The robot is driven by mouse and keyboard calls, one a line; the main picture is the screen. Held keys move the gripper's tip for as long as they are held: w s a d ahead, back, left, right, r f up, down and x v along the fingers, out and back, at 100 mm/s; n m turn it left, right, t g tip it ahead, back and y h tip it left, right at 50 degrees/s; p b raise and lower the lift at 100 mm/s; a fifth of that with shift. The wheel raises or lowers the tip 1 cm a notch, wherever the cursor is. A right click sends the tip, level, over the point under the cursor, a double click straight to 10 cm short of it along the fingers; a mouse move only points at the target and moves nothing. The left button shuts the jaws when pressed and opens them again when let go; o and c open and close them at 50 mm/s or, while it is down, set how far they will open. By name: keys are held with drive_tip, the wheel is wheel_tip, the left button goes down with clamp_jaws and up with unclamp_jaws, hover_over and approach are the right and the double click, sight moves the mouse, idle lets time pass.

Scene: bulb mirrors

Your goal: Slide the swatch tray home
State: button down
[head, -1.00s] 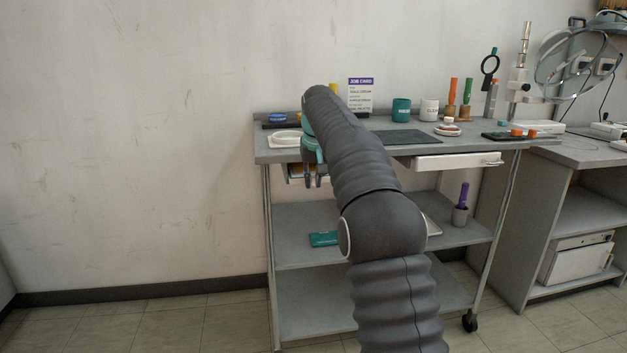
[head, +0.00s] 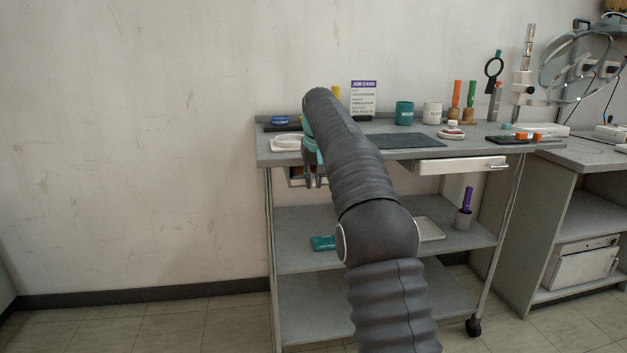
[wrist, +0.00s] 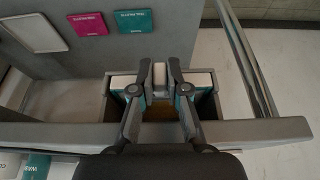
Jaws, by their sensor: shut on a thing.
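The swatch tray (head: 295,183) sits like a drawer under the left end of the cart's top. In the wrist view its pale front (wrist: 203,79) and part of its brown inside show, so it stands partly out. My gripper (wrist: 160,78) is closed around the small pale grip in the middle of the tray's front. In the head view my gripper (head: 314,180) is below the cart top's front edge at the tray. My arm and fingers hide much of the tray, and its back lies under the top.
The cart top (head: 470,152) carries a white dish, a dark mat, cups and tools. A white drawer (head: 460,165) is at the right. Below, the shelf (head: 290,225) holds a teal card (head: 323,243), a pale tray (head: 430,230) and a purple-handled tool. A cart post (wrist: 245,55) stands beside the swatch tray.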

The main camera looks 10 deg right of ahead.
idle(0.3)
drive_tip(key=c, duration=1.1)
unclamp_jaws()
drive_tip(key=shift+o, duration=0.4)
drive_tip(key=shift+f, duration=0.1)
drive_tip(key=v, duration=0.7)
idle(0.4)
drive_tip(key=v, duration=0.3)
drive_tip(key=shift+s, duration=0.2)
idle(0.4)
